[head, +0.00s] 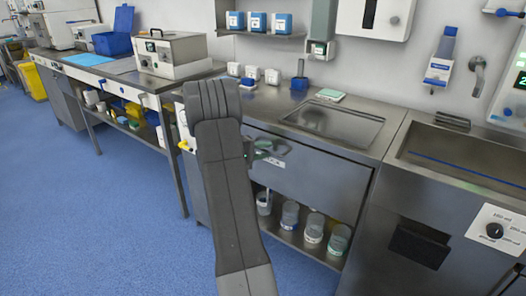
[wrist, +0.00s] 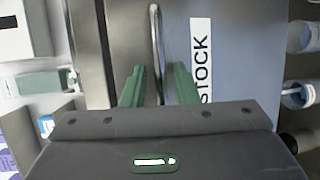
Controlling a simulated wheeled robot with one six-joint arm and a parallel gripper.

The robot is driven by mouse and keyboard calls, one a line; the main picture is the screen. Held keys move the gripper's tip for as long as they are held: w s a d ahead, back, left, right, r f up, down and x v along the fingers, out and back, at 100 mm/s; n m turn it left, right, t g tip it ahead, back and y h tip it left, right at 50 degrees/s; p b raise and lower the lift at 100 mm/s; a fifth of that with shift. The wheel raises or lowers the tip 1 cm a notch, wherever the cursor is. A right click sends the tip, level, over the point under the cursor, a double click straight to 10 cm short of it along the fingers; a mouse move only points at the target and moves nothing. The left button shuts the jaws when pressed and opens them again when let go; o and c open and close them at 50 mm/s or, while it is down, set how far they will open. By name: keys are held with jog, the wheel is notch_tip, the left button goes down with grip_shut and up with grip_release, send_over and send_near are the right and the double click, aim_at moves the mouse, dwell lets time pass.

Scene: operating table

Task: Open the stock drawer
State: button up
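The stock drawer (head: 318,178) is a wide grey front under the steel worktop, and it looks closed. In the wrist view the drawer front (wrist: 235,55) is blue-grey and carries a white label reading STOCK (wrist: 201,60). Its thin metal bar handle (wrist: 156,45) runs up the middle of the wrist view. My gripper (wrist: 158,85) has green fingers standing apart, one on each side of the handle line, with gaps to it. In the head view my gripper (head: 266,150) is at the drawer's left part, mostly hidden behind my arm.
An open shelf below the drawer holds several lidded jars (head: 314,228). The steel worktop (head: 275,103) above has a recessed panel (head: 335,122). A sink unit (head: 465,160) stands to the right. Blue floor (head: 110,220) is clear at the left front.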

grip_shut()
